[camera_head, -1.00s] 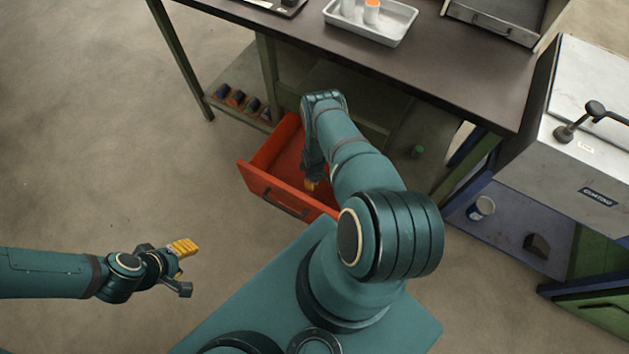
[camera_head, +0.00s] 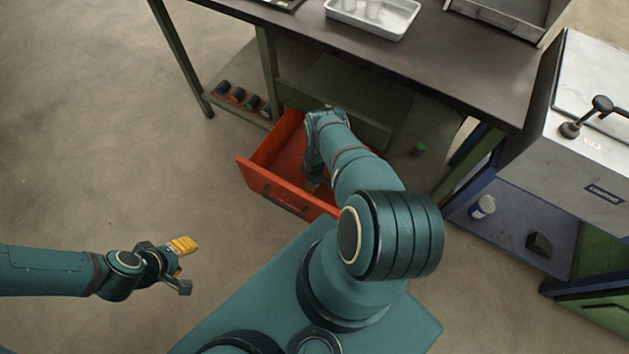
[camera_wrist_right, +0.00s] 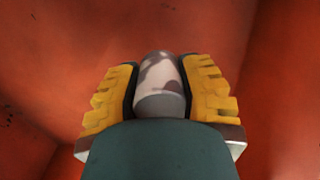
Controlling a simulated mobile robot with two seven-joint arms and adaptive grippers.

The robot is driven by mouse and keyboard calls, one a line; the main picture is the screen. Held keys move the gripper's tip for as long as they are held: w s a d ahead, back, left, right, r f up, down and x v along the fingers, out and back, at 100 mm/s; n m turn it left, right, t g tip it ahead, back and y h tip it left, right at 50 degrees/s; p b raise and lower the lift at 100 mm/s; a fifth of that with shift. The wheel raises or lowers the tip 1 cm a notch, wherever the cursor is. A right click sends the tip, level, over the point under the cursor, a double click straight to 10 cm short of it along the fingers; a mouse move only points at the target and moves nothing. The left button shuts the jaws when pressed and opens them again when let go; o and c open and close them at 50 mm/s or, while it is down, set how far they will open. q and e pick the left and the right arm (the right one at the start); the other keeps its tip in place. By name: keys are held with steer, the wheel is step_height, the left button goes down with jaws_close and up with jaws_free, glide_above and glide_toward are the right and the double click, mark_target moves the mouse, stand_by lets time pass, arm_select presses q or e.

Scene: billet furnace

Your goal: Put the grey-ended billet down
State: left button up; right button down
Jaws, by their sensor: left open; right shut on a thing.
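The grey-ended billet (camera_wrist_right: 160,76) is pale with darker blotches and shows a grey end in the right wrist view. My right gripper (camera_wrist_right: 160,92) is shut on it, one yellow finger pad on each side. Red walls and floor of the open drawer (camera_head: 263,183) surround the gripper in that view. Whether the billet touches the drawer floor I cannot tell. In the head view my right arm reaches down into the drawer and hides the billet. My left gripper (camera_head: 184,266) is open and empty above the floor at the left.
The dark table (camera_head: 420,62) spans above the drawer, with a metal tray (camera_head: 392,27) on top. Several small coloured pieces (camera_head: 238,95) lie on the low shelf left of the drawer. A furnace (camera_head: 590,125) stands at the right. The floor at left is clear.

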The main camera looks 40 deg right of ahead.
steer(key=shift+f, duration=0.15)
steer(key=c, duration=0.6)
jaws_free()
steer(key=shift+r, duration=0.4)
step_height(320, 180, up, 11)
steer(key=p, duration=0.4)
steer(key=shift+r, duration=0.75)
steer(key=shift+p, duration=0.3)
